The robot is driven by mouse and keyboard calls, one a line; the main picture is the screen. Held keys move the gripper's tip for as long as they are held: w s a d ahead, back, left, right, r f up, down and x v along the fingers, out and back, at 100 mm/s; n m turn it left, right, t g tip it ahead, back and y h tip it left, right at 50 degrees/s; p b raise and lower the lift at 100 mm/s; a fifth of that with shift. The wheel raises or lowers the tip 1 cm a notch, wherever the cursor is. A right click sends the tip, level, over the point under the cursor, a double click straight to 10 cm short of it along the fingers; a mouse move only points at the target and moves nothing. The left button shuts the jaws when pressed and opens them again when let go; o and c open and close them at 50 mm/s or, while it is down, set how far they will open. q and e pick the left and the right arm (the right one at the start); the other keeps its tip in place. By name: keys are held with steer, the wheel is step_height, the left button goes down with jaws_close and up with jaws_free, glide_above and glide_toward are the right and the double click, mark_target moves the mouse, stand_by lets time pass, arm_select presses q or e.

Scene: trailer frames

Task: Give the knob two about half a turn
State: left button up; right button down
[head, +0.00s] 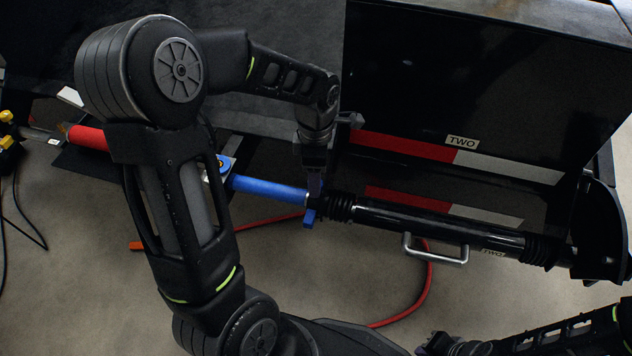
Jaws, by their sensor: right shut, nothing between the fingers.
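One label reading TWO (462,142) is on the dark box. A second TWO label (493,252) sits under the black tube (425,222), near its ribbed right end. I cannot make out with certainty which part is the knob two. My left gripper (314,186) points down at the right end of a blue tube (268,189), by a small blue piece (310,217). Whether it touches that piece, or is open, is unclear. My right gripper (430,345) is low in the picture, apart from the tube, shut and empty.
A silver handle (436,258) sticks out below the black tube. A red hose (428,285) loops over the floor. Red and white strips (405,147) run along the box. My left arm hides much of the left side. Open floor lies below the tube.

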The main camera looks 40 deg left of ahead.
arm_select(q)
step_height(320, 180, down, 2)
steer(key=shift+c, duration=0.5)
jaws_close()
